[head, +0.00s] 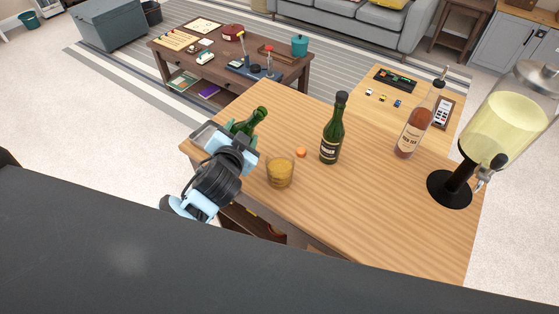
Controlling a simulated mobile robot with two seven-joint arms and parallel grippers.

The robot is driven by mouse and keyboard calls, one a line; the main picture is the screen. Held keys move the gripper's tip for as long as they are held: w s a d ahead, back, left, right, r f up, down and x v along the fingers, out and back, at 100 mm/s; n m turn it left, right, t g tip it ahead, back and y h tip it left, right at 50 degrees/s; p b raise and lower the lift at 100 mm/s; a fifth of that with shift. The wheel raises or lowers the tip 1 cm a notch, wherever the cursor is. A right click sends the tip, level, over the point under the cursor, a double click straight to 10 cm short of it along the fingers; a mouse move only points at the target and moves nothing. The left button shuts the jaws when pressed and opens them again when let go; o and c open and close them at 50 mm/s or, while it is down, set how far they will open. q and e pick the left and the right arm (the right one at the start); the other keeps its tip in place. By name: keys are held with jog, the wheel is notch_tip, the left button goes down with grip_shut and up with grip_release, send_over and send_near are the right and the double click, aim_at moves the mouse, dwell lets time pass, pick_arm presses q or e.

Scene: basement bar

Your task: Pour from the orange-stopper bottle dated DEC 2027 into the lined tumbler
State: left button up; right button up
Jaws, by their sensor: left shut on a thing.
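My left gripper (236,133) is shut on a green bottle (254,120). The bottle leans, its open-looking neck pointing up and to the right; its lower part and any label or date are hidden by the gripper. A clear tumbler (280,171) with amber liquid in it stands on the counter, to the right of and nearer than the gripper, apart from the bottle. Lines on it are too small to tell. A small orange stopper (301,153) lies on the counter just beyond and right of the tumbler. My right gripper is not in view.
A dark-capped green bottle (332,134) stands upright right of the stopper on the wooden counter (385,210). A pink bottle (414,127) with a pourer and a drink dispenser (449,187) stand farther right. The front middle is clear.

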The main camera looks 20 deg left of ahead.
aim_at(240, 123)
pick_arm(q)
jog(key=shift+a+r+n, duration=0.1)
jog(key=shift+r+n, duration=0.15)
jog(key=shift+n, duration=0.15)
jog(key=shift+f+n+h, duration=0.5)
jog(key=shift+f+n, duration=0.2)
jog(key=shift+r+n+g+h, duration=0.15)
jog(key=shift+n+g+h, duration=0.15)
jog(key=shift+n+h, duration=0.15)
jog(key=shift+r+n+h, duration=0.55)
jog(key=shift+r+n, duration=0.1)
jog(key=shift+n, duration=0.2)
jog(key=shift+r, duration=3)
jog(key=s+d, duration=0.1)
jog(key=s+r+y, duration=0.1)
jog(key=s, duration=0.1)
jog(key=shift+s+d+r+n, duration=0.1)
jog(key=shift+d+r+n, duration=0.05)
jog(key=shift+d+n, duration=0.2)
